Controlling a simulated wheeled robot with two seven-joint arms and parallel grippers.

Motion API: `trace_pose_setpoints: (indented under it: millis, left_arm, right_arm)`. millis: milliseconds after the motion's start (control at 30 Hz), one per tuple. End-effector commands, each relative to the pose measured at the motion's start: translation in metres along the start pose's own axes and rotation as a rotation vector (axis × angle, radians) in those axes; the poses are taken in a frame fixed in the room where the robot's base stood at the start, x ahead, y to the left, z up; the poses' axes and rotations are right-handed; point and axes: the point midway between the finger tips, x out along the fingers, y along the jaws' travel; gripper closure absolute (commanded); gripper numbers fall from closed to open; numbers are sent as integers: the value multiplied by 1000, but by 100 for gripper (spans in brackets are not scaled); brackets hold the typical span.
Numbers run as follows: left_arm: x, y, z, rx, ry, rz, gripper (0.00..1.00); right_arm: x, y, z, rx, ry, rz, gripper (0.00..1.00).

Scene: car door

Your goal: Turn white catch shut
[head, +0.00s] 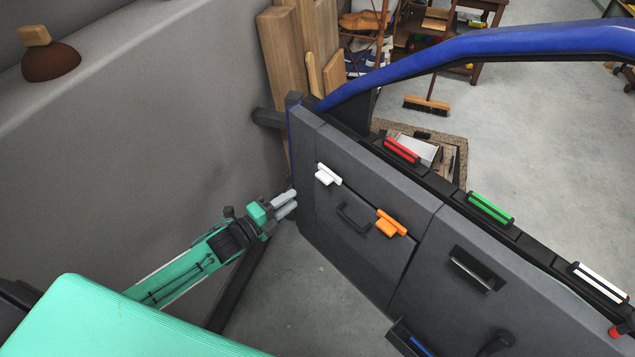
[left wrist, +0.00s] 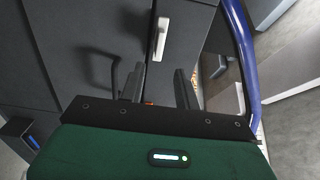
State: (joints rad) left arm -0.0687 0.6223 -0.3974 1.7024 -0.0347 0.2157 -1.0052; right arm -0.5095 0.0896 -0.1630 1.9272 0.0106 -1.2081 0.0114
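The white catch (head: 328,175) is on the upper left of the grey door panel (head: 360,170), a short bar with a tab at its lower side. In the left wrist view it (left wrist: 161,38) stands lengthwise just beyond the fingertips. My left gripper (head: 287,203) is in front of the door's left end, left of and lower than the catch in the head view, and apart from it. Its two grey fingers show in the left wrist view (left wrist: 157,82) with a clear gap and nothing between them. My right gripper is not in view.
A black pull handle (head: 353,218) and an orange catch (head: 391,223) are on the same panel, right of the white catch. Red (head: 401,150), green (head: 490,209) and white (head: 600,282) strips line the door's top edge. A grey wall (head: 160,110) rises at the left.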

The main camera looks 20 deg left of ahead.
Motion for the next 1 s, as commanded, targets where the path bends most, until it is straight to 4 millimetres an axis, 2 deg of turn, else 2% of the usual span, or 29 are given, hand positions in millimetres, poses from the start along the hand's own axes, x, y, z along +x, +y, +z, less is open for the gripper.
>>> trace_pose_setpoints:
  millis: [300,533,700,1000]
  left_arm:
    - [55,-1,1,-2,-1,-1,67]
    - [88,0,0,-3,-1,-1,67]
    - [103,0,0,-3,-1,0,67]
    - [107,1,0,-3,-1,2,67]
  right_arm:
    - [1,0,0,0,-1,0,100]
    - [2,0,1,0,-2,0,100]
    - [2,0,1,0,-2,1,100]
    - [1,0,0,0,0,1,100]
